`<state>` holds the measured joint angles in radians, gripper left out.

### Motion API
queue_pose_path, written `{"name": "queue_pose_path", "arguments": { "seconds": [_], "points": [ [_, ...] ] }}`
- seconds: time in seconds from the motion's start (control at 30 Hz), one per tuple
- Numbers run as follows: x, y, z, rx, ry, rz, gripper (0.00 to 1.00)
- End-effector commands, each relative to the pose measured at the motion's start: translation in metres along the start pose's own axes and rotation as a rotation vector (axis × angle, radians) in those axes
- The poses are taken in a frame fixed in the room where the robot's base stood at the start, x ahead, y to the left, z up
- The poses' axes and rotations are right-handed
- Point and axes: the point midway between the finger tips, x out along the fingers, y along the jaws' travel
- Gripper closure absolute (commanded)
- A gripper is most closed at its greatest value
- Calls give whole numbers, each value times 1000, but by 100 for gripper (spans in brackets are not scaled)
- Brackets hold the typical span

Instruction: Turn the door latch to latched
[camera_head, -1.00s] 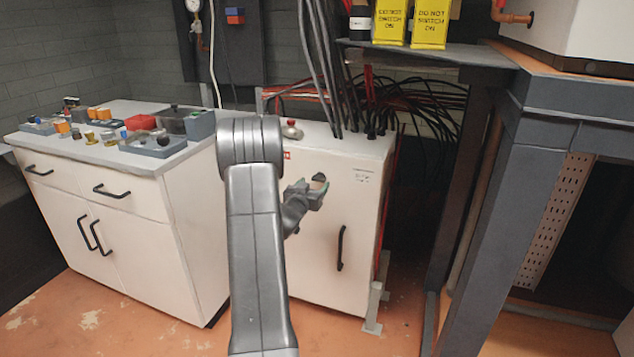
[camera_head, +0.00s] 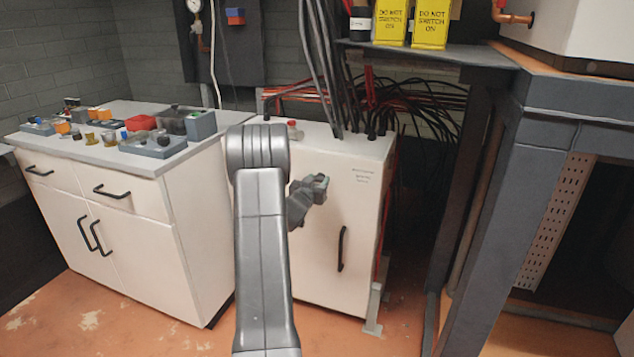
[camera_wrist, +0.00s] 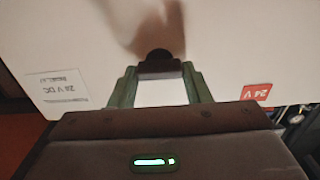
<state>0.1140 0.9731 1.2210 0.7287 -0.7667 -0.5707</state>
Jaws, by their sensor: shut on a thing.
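The white cabinet (camera_head: 330,250) stands in the middle of the head view with its door facing me and a black bar handle (camera_head: 341,248) on it. My gripper (camera_head: 320,182) is at the upper part of this door. In the wrist view the dark door latch (camera_wrist: 159,66) sits between the two green-grey fingertips of my gripper (camera_wrist: 159,76), which are shut on it. In the head view the gripper hides the latch. I cannot tell whether the latch stands at latched.
A white workbench (camera_head: 130,240) with loose parts on top stands at the left. Cables rise from the cabinet top. A dark metal frame (camera_head: 480,230) stands at the right.

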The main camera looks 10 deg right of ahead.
Motion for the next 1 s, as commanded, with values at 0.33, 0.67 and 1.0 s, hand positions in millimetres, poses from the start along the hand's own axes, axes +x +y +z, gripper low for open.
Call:
{"name": "queue_pose_path", "arguments": {
  "seconds": [0.33,0.67,1.0],
  "points": [
    [0,0,2,95,2,0,79],
    [0,2,5,365,2,0,79],
    [0,4,5,690,3,0,79]
  ]
}}
